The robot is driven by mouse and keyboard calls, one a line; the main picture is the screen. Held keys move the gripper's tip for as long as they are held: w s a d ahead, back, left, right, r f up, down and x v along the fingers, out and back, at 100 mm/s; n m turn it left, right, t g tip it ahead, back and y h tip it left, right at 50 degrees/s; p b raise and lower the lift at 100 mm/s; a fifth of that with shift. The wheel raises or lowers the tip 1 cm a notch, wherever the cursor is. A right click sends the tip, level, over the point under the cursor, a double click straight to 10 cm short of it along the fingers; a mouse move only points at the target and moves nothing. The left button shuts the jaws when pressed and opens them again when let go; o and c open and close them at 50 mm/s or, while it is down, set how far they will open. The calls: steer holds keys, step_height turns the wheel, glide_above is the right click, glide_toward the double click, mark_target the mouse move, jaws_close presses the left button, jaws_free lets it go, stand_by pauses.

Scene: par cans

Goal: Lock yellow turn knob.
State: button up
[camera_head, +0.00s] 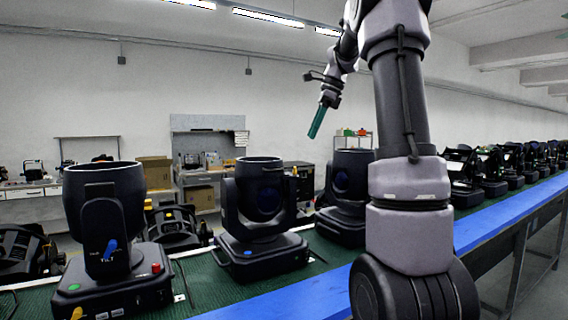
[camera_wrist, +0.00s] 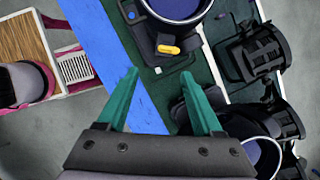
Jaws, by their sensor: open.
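A yellow turn knob (camera_wrist: 168,49) shows in the wrist view on the dark base of a par can (camera_wrist: 160,30), beyond my fingertips. In the head view a yellow knob (camera_head: 77,313) is at the bottom left, cut by the frame edge, on the base of the nearest par can (camera_head: 105,200). I cannot tell for sure whether both views show the same knob. My gripper (camera_wrist: 160,73) has two green fingers spread apart with nothing between them. In the head view my gripper (camera_head: 317,122) hangs high above the row of par cans, well apart from them.
A blue TILT knob (camera_head: 110,249) and a red button (camera_head: 156,268) are on the nearest par can. More par cans (camera_head: 262,200) stand in a row on the green mat (camera_head: 200,270). A blue strip (camera_head: 310,298) edges the bench. The air around my gripper is free.

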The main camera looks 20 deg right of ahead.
mark_target(295, 169)
steer(key=shift+m, duration=0.5)
steer(key=x, duration=0.7)
steer(key=w+x, duration=0.1)
steer(key=x, duration=0.3)
steer(key=shift+w, duration=0.1)
jaws_close()
